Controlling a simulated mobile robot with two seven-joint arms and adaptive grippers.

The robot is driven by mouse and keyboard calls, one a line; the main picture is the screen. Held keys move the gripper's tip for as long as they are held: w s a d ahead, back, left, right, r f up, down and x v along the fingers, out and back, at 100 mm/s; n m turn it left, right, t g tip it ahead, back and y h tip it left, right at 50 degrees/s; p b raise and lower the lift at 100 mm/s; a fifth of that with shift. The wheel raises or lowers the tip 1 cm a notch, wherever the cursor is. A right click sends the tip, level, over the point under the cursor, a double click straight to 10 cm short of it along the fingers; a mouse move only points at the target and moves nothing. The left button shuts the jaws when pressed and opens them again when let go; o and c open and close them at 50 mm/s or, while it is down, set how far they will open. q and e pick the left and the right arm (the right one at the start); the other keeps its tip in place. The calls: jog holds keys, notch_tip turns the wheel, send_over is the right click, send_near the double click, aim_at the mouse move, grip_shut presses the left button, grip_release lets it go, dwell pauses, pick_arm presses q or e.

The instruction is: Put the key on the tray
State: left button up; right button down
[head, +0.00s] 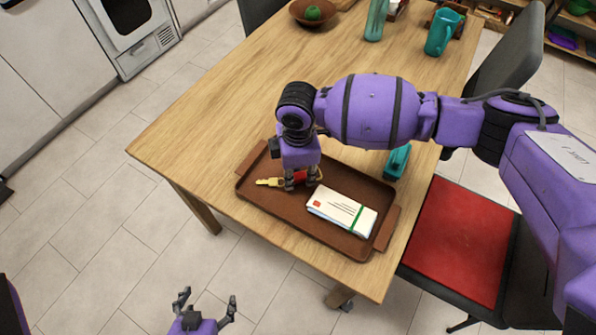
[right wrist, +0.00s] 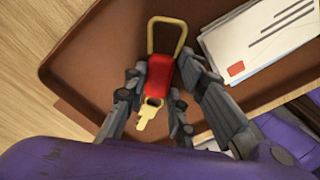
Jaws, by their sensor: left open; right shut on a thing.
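The key (head: 268,182) is gold, with a red fob and a gold loop. It also shows in the right wrist view (right wrist: 148,116), with the red fob between the fingers. My right gripper (head: 300,183) points down over the left part of the brown tray (head: 347,182) and is shut on the key's fob; its fingertips also show in the right wrist view (right wrist: 162,75). The key is inside the tray's outline; I cannot tell whether it touches the tray floor. My left gripper (head: 205,308) is open and empty, low in the picture against the floor, apart from the table.
White envelopes (head: 342,211) with a green band lie in the tray's right part. A teal object (head: 397,162) is just behind the tray. A bowl (head: 328,16), teal bottle (head: 376,20) and teal jug (head: 441,33) stand far back. A red-seated chair (head: 458,238) is at the right.

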aim_at(298, 176)
jog(key=shift+f, duration=0.15)
jog(key=c, duration=1.7)
grip_release()
jog(key=shift+c, duration=0.2)
notch_tip(298, 176, up, 12)
jog(key=p, duration=0.1)
jog(key=shift+r, duration=0.2)
